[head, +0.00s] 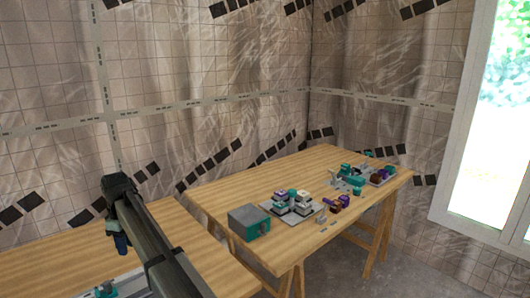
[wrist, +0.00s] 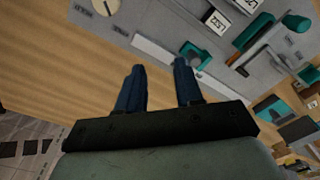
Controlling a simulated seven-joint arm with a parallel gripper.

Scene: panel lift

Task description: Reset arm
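My gripper (wrist: 160,75) shows in the wrist view with two dark blue fingers apart and nothing between them. In the head view my gripper (head: 121,243) is at the lower left, pointing down beside my dark arm. A grey panel (wrist: 155,22) lies on the wooden table beyond the fingertips in the wrist view. It carries teal parts, white labels and a round beige piece. Only a small part of this panel (head: 128,284) shows at the bottom of the head view; my arm hides some of it.
A second wooden table (head: 220,195) stands to the right. It holds a grey and teal box (head: 249,222), a grey plate with stacked blocks (head: 291,204) and several teal and purple parts (head: 352,176). A window (head: 490,120) is at the right. The near table (head: 60,265) has bare wood at the left.

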